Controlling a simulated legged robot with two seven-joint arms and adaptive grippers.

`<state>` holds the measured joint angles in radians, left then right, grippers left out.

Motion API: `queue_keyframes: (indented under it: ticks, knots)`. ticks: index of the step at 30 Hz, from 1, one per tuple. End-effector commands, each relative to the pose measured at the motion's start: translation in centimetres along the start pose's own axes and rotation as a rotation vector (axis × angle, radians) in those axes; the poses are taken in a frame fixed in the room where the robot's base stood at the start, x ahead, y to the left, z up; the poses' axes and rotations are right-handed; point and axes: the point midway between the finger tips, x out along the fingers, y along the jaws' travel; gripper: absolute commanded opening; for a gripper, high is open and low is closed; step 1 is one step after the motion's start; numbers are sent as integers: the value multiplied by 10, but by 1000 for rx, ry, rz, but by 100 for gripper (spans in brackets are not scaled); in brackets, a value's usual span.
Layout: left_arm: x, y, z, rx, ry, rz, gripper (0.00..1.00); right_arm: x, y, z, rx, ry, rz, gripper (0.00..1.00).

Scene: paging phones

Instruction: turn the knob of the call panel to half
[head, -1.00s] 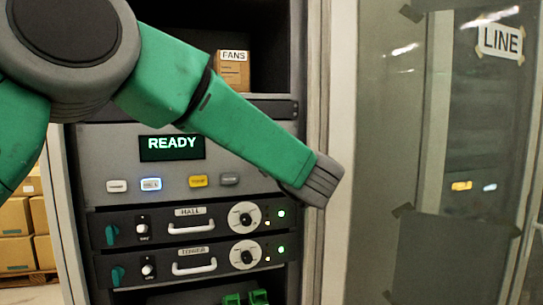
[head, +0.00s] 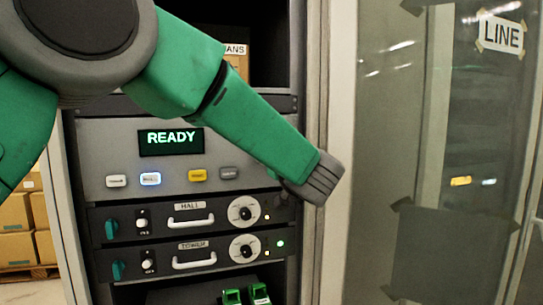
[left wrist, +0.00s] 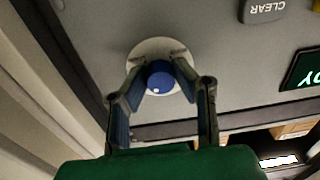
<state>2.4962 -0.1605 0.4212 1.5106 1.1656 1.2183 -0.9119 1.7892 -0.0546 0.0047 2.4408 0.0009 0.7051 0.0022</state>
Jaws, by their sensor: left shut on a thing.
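The call panel (head: 100,150) is grey, with a lit READY screen (head: 170,142) and a row of buttons below it. Its blue knob (left wrist: 160,80) sits on a round white dial (left wrist: 146,48) in the left wrist view, with a small white mark on the knob's near edge. My left gripper (left wrist: 158,66) is shut on the knob, one finger on each side. The fingers cover part of the dial, and I cannot read its setting. In the head view my left arm hides the knob. My right gripper is not in view.
Below are the HALL unit (head: 160,220) and TOWER unit (head: 160,262), each with a handle and a white dial. Green items (head: 245,296) lie lower. A glass door (head: 380,150) marked LINE stands at right. Boxes (head: 15,248) are stacked at left.

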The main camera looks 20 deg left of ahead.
Motion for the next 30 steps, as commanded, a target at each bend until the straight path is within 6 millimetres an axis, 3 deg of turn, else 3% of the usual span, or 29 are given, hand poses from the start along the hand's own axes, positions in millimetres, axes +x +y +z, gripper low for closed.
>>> queue_keyframes:
  ticks: [1, 16, 17, 18, 30]
  knots:
    - [-2, 1, 9, 17, -15, 5, 0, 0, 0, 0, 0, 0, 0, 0]
    - [-2, 1, 9, 35, -15, 5, 0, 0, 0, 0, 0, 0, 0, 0]
    - [-2, 1, 9, 35, -15, 5, 27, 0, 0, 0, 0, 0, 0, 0]
    - [-2, 1, 9, 34, -15, 4, 41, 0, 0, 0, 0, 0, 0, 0]
    - [-7, 0, 2, 29, -3, 3, 44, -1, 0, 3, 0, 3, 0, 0]
